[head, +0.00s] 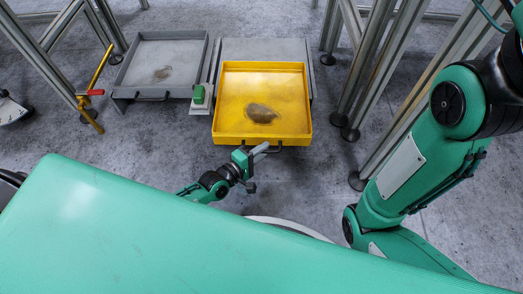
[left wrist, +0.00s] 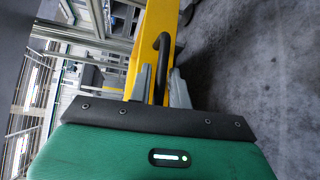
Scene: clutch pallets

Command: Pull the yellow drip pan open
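The yellow drip pan (head: 232,98) lies in the middle of the head view, with a dark stain on its floor. Its yellow front wall also shows in the left wrist view (left wrist: 146,40). A black handle (left wrist: 163,50) sticks out from that wall. My left gripper (head: 262,153) is at the pan's front edge, by the handle. In the left wrist view its two grey fingers (left wrist: 162,90) stand apart, one on each side of the handle bar, with visible gaps. My right arm shows on the right of the head view, but its gripper does not.
A grey plate (head: 262,50) lies behind and under the yellow pan. A grey pan (head: 140,52) with its own handle is to the left. A green-topped block (head: 199,95) stands between them. Metal frame posts (head: 366,70) rise on the right.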

